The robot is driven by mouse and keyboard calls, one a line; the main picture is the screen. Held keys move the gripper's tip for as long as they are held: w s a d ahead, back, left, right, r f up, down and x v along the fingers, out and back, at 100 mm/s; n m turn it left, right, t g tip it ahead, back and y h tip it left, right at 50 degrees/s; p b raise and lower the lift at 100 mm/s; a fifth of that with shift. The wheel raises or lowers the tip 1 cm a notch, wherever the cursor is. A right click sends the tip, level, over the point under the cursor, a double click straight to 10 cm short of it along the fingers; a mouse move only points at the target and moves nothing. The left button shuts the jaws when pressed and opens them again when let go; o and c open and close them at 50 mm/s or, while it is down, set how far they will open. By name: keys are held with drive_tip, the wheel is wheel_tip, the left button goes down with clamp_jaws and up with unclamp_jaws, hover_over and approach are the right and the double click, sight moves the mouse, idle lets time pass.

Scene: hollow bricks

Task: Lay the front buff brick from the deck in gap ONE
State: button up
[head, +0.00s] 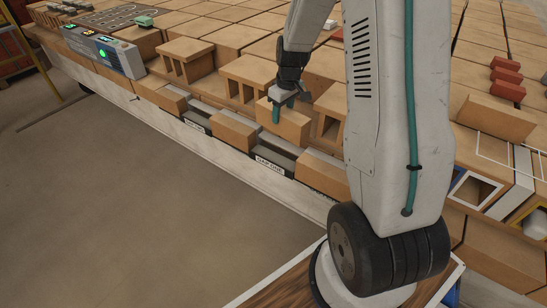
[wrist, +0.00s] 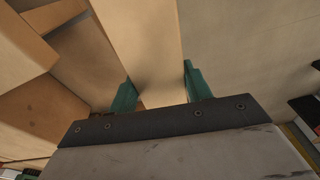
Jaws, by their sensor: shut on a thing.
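My gripper (head: 283,106) has teal fingers and is shut on a buff brick (head: 290,126). In the wrist view the brick (wrist: 140,38) lies between the two fingers (wrist: 160,92). In the head view the held brick is just behind and above a dark gap (head: 268,152) in the front row, whose small white label seems to read GAP ONE. I cannot tell whether the brick touches anything below. A second labelled gap (head: 197,114) lies farther left; its label is too small to read surely.
Buff bricks flank the gap, one on the left (head: 234,130) and one on the right (head: 322,170). Hollow bricks stand on the deck behind, at left (head: 186,58) and near the gripper (head: 250,74). A grey control box (head: 110,55) with a green light stands far left. Red blocks (head: 507,76) lie at right.

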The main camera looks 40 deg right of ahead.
drive_tip(key=shift+n, duration=0.7)
drive_tip(key=w+f, duration=0.1)
drive_tip(key=f, duration=0.1)
drive_tip(key=w+f, duration=0.3)
drive_tip(key=f, duration=0.2)
drive_tip(key=shift+w+d, duration=0.1)
drive_tip(key=shift+w, duration=0.25)
drive_tip(key=shift+w+f, duration=0.15)
drive_tip(key=shift+f, duration=5)
drive_tip(key=shift+f, duration=0.1)
drive_tip(key=o, duration=1.4)
drive_tip(key=shift+f, duration=0.1)
